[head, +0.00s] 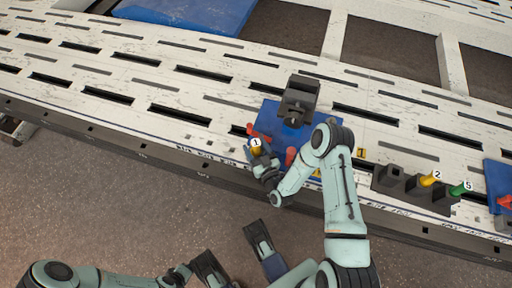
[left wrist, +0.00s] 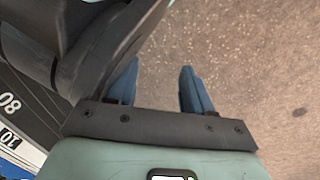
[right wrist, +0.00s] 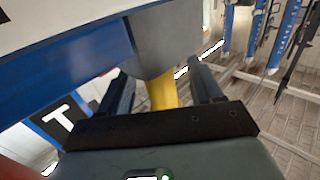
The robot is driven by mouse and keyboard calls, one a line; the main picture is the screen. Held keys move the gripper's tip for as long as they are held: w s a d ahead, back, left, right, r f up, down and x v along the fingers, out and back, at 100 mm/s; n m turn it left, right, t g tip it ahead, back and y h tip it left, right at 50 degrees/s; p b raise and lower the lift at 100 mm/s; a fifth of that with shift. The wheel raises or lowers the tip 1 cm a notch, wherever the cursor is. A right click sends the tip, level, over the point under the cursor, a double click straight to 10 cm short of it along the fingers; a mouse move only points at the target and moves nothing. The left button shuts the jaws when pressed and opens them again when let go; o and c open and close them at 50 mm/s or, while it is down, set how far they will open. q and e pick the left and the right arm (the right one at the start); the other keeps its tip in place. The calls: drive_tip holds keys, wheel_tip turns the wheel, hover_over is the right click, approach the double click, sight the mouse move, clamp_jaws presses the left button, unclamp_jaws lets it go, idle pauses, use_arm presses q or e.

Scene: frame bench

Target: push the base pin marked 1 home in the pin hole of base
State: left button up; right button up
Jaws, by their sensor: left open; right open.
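The yellow base pin marked 1 (head: 257,150) is at the front left corner of the blue base (head: 268,114) in the head view. My right gripper (head: 261,158) is at this pin. In the right wrist view the yellow pin (right wrist: 163,93) stands between the two open fingers, its far end against a grey rounded part (right wrist: 168,45). The pin hole is hidden, so I cannot tell how deep the pin sits. My left gripper (head: 230,239) is open and empty over the floor, in front of the bench; its fingers (left wrist: 160,88) show in the left wrist view.
A dark clamp-like block (head: 299,98) stands on the base. A red part (head: 290,156) is close beside my right gripper. A dark holder (head: 390,182) to the right carries yellow pin 2 (head: 428,180) and green pin 5 (head: 457,190). The slotted bench top (head: 150,75) is clear at left.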

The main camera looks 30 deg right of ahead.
use_arm(q)
drive_tip(key=s+a+g, duration=0.1)
drive_tip(key=s+g, duration=0.1)
drive_tip(key=s, duration=0.3)
use_arm(e)
drive_tip(key=shift+s+a, duration=0.1)
drive_tip(key=shift+s, duration=0.45)
use_arm(q)
drive_tip(key=w+d+r+t+p, duration=0.1)
drive_tip(key=w+r+t+p, duration=0.2)
drive_tip(key=w, duration=0.5)
wheel_tip(320, 180, up, 3)
drive_tip(key=shift+w+f+p, duration=0.1)
drive_tip(key=shift+w+p, duration=0.1)
drive_tip(key=shift+p, duration=0.5)
use_arm(e)
drive_tip(key=s+a, duration=0.1)
drive_tip(key=s, duration=1.1)
drive_tip(key=shift+a, duration=0.2)
drive_tip(key=shift+s, duration=0.1)
